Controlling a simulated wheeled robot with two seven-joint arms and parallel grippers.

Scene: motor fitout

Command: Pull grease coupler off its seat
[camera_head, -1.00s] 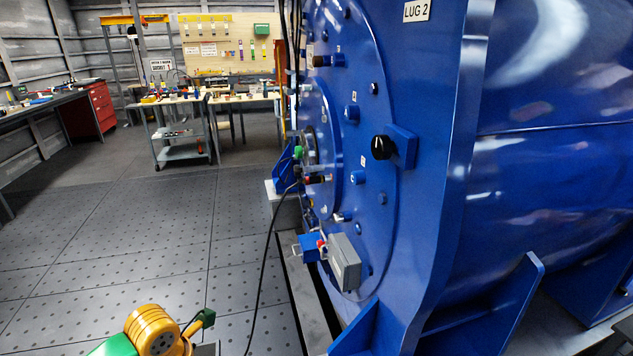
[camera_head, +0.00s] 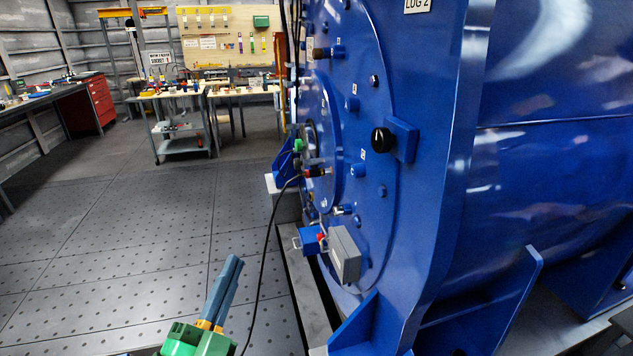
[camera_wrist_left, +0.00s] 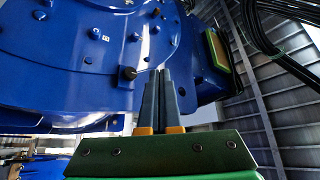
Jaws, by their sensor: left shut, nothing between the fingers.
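A small red and black fitting (camera_head: 316,172) sticks out from the blue motor end face, with a black hose close to it. It looks like the grease coupler on its seat, but it is too small to be sure. My left gripper (camera_head: 231,263) is at the bottom of the head view, low and left of the motor, well apart from that fitting. Its two blue-grey fingers are together and empty. In the left wrist view the closed fingers (camera_wrist_left: 159,74) point toward the blue motor; the coupler cannot be made out there. My right gripper is out of view.
The blue motor (camera_head: 560,180) fills the right side. A grey box (camera_head: 344,256) and a black knob (camera_head: 382,140) stick out from it. The black hose (camera_head: 262,270) hangs to the floor near my left gripper. The floor (camera_head: 130,240) at left is open; benches stand behind.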

